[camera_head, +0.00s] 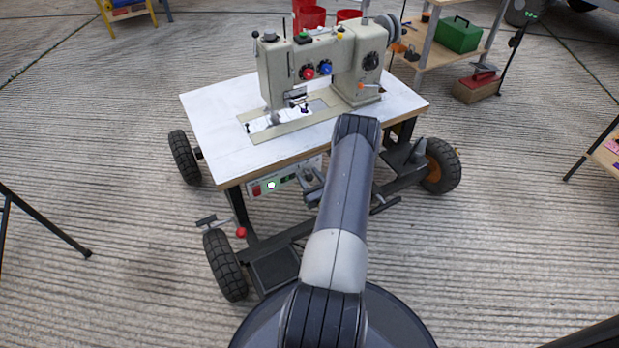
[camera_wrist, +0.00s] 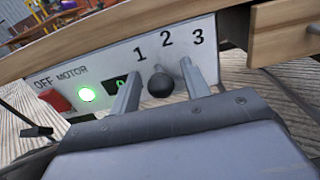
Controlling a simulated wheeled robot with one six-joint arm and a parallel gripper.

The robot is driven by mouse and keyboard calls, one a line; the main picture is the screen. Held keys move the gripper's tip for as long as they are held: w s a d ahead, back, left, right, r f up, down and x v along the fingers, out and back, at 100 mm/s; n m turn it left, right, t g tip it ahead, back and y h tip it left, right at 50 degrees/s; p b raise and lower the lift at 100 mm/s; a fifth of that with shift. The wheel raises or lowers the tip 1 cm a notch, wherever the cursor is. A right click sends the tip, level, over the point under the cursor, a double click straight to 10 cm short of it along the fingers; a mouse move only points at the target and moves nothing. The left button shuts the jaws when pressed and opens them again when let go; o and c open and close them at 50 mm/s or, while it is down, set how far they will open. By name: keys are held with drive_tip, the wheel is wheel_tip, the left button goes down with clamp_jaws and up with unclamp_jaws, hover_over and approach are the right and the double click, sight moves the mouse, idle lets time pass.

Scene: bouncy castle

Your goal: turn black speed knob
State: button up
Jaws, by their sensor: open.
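The black speed knob (camera_wrist: 161,86) is a round ball in the wrist view, on a white control panel (camera_wrist: 108,58) under the table edge. The numbers 1, 2 and 3 are printed above it. My gripper (camera_wrist: 160,70) is open, with one finger on each side of the knob as seen from the wrist. I cannot tell whether either finger touches it. The knob cannot be made out there.
A red switch (camera_wrist: 53,101), a lit green lamp (camera_wrist: 87,93) and a small display sit left of the knob. A wooden drawer (camera_wrist: 285,30) is at the right. The sewing machine (camera_head: 340,60) stands on the wheeled white table (camera_head: 215,115) above the panel.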

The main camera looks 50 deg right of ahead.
drive_tip(key=c, duration=0.9)
drive_tip(key=m+b, duration=0.1)
drive_tip(key=m, duration=0.1)
drive_tip(key=d+m, duration=0.1)
drive_tip(key=m, duration=0.1)
drive_tip(key=d+m+b, duration=0.1)
drive_tip(key=m, duration=0.1)
drive_tip(key=shift+s+r+m+b, duration=0.1)
drive_tip(key=shift+s+m+b, duration=0.2)
drive_tip(key=shift+b, duration=0.05)
drive_tip(key=m, duration=0.2)
drive_tip(key=d+m+b, duration=0.1)
drive_tip(key=m, duration=0.2)
drive_tip(key=shift+s+d, duration=0.15)
drive_tip(key=shift+s, duration=0.05)
drive_tip(key=shift+m, duration=0.3)
drive_tip(key=o, duration=0.9)
drive_tip(key=shift+f, duration=0.2)
